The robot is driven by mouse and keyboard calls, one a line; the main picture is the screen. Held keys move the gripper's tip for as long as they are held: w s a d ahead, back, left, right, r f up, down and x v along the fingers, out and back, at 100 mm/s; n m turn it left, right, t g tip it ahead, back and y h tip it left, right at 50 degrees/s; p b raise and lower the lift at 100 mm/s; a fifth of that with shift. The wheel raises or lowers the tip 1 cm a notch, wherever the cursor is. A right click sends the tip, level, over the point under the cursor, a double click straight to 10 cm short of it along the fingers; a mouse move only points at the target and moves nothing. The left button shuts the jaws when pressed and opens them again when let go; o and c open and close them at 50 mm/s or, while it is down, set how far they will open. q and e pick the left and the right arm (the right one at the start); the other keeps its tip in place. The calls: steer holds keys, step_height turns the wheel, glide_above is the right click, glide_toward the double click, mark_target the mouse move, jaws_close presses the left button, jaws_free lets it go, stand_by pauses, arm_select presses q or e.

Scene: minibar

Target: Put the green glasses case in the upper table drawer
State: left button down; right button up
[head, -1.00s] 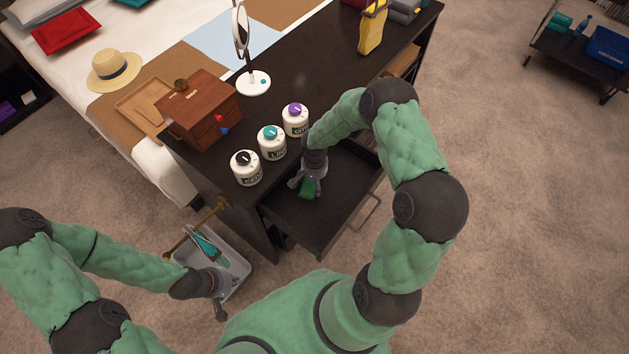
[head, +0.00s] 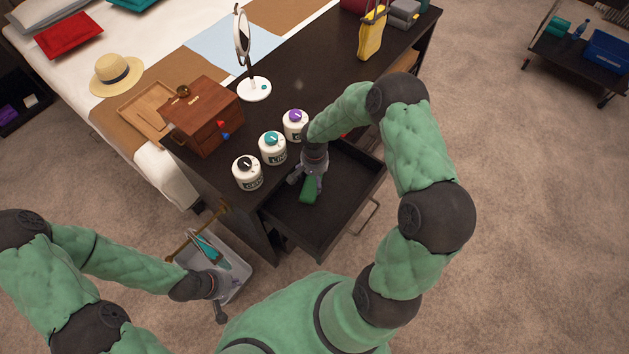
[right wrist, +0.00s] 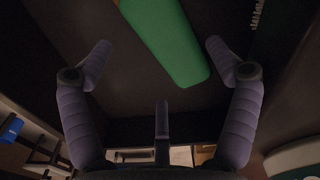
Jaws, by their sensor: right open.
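The green glasses case (head: 308,189) lies in the pulled-out dark upper table drawer (head: 335,215), near its left side. My right gripper (head: 308,182) reaches down into the drawer over the case and partly hides it. In the right wrist view the green case (right wrist: 170,40) lies ahead of the spread fingers of my right gripper (right wrist: 158,55), on the dark drawer floor. The fingers are open and do not touch it there. My left gripper (head: 221,300) is low at the left, by a bin; its fingers are too small to read.
Three white jars (head: 272,148) stand along the table edge behind the drawer, close to my right arm. A wooden box (head: 203,115) and a round mirror (head: 254,88) stand on the table (head: 310,75). A grey bin (head: 238,270) holds items below. The drawer's right part is clear.

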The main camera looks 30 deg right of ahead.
mark_target(315, 185)
step_height(315, 185, up, 6)
steer(key=p, duration=0.1)
steer(key=shift+r, duration=0.1)
stand_by(0.4)
